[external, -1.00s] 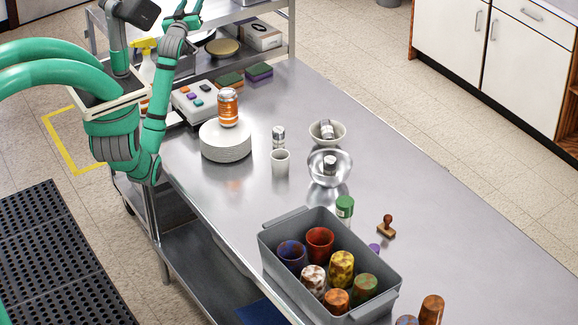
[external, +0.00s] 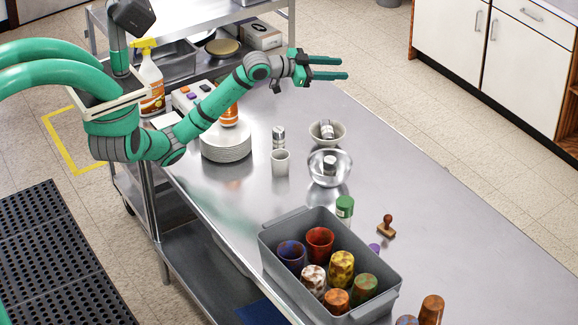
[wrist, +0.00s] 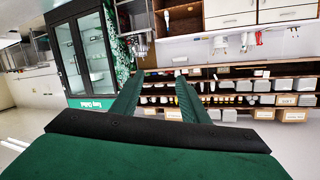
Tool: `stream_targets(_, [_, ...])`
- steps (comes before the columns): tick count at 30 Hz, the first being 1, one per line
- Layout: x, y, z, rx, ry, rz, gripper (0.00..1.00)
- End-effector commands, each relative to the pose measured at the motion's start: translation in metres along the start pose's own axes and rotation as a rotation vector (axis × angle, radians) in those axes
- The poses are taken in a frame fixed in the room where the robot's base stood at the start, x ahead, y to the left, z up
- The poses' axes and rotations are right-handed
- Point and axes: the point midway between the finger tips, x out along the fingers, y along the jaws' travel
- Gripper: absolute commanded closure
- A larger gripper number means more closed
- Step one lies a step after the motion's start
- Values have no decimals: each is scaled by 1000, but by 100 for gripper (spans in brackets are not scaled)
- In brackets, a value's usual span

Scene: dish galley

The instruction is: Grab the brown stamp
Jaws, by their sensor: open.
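The brown stamp (external: 386,226) stands on the metal table (external: 480,235), right of the grey bin, with its round knob up. My gripper (external: 345,69) is open and empty, held over the far part of the table, well behind and above the stamp. In the wrist view my gripper's two green fingers (wrist: 156,85) are spread apart with nothing between them, and the stamp is not in that view.
A grey bin (external: 290,215) of colourful cups stands left of the stamp. A green-lidded jar (external: 344,207) and a small purple item (external: 374,248) are close by. The table right of the stamp is clear.

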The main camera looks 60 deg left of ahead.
Motion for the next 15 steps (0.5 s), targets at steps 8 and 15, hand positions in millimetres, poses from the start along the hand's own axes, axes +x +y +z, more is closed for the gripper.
stream_targets(8, [15, 245, 47, 55, -89, 529, 59])
stream_targets(15, [-16, 364, 79, 66, -143, 809, 59])
